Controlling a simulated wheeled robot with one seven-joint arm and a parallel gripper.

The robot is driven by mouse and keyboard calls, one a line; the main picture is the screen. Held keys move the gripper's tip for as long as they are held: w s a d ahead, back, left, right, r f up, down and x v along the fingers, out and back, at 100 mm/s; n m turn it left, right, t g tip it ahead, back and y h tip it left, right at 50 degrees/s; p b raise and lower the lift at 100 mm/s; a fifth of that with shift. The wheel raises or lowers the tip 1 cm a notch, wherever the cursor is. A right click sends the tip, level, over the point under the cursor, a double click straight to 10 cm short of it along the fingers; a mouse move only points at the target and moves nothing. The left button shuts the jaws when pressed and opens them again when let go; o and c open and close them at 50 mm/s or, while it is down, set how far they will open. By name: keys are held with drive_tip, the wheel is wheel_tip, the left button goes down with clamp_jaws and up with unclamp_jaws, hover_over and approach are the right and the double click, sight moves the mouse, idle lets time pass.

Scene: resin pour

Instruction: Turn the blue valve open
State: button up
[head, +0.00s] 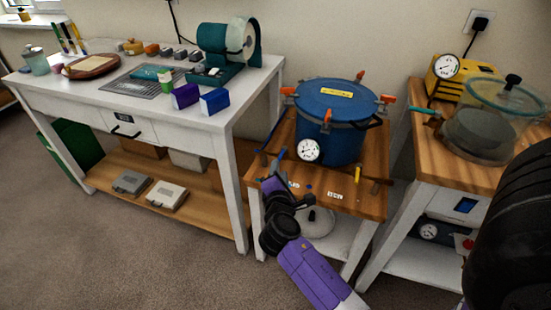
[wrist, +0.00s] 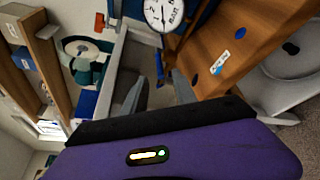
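The blue valve (head: 281,154) shows as a small upright blue lever at the front left of the small wooden-topped table, beside the pot's gauge. In the wrist view, a narrow blue lever (wrist: 159,66) that looks like it stands just beyond the gap between my fingertips. My gripper (head: 277,174) reaches up to the table's front left edge, close to the valve. In the wrist view, my two grey fingers (wrist: 158,82) are apart with nothing clearly between them. Whether a finger touches the lever cannot be told.
A blue pressure pot (head: 331,120) with orange clamps stands behind the valve; its gauge (head: 308,150) faces front. A yellow valve (head: 358,174) is to the right. A yellow pump (head: 447,83) and a glass-lidded chamber (head: 486,132) occupy the right table. A white workbench (head: 228,118) stands left.

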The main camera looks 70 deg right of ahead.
sight(279, 157)
drive_tip(key=shift+x, duration=3.85)
clamp_jaws()
